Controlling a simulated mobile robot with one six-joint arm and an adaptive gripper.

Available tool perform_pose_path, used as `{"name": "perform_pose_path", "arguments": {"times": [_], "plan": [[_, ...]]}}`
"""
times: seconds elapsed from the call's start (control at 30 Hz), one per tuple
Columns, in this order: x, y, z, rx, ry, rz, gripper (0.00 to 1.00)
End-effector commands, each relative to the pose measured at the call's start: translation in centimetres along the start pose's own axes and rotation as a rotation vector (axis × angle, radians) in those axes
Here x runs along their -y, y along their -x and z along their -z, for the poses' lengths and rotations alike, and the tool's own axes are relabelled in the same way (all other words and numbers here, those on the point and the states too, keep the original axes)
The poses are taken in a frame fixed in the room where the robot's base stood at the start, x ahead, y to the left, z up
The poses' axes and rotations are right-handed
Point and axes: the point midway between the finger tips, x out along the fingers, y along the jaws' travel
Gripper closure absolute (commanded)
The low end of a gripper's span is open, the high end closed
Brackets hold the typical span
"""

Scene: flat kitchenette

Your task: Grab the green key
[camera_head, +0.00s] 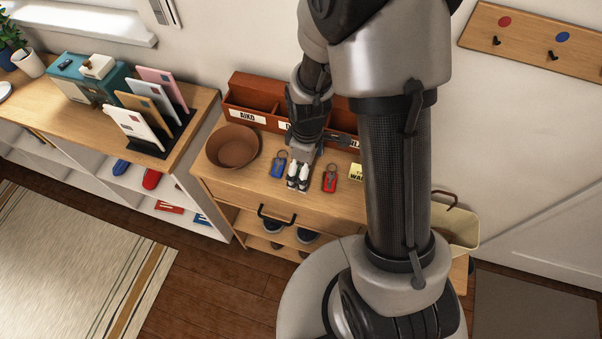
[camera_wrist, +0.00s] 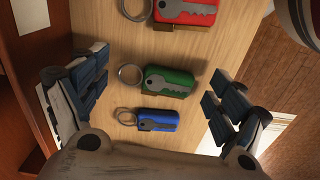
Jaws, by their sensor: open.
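The green key (camera_wrist: 168,82), a grey key on a green fob with a ring, lies on the wooden table in the wrist view. In that view it lies between a red key (camera_wrist: 185,11) above and a blue key (camera_wrist: 157,120) below. My gripper (camera_wrist: 152,87) is open and empty, its fingers on either side of the green and blue keys. In the head view my gripper (camera_head: 298,184) hangs over the table between the blue key (camera_head: 278,166) and the red key (camera_head: 330,180). The green key is hidden there.
A brown bowl (camera_head: 231,148) stands left of the keys. A red-brown labelled organizer (camera_head: 232,101) stands behind them against the wall. A yellow note (camera_head: 355,172) lies to the right. The table's front edge is close to the keys, with a drawer handle (camera_head: 276,219) below.

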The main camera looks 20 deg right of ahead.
Motion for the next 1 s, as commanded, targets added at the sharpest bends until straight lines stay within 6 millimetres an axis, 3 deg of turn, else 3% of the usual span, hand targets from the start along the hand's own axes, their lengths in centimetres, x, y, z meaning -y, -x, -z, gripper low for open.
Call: {"name": "perform_pose_path", "arguments": {"times": [0.07,0.87,1.0], "plan": [[-0.01,0.08,0.01,0.0,0.0,0.0,0.11],[0.0,0.02,-0.02,0.0,0.0,0.0,0.65],[-0.01,-0.02,-0.02,0.0,0.0,0.0,0.67]]}}
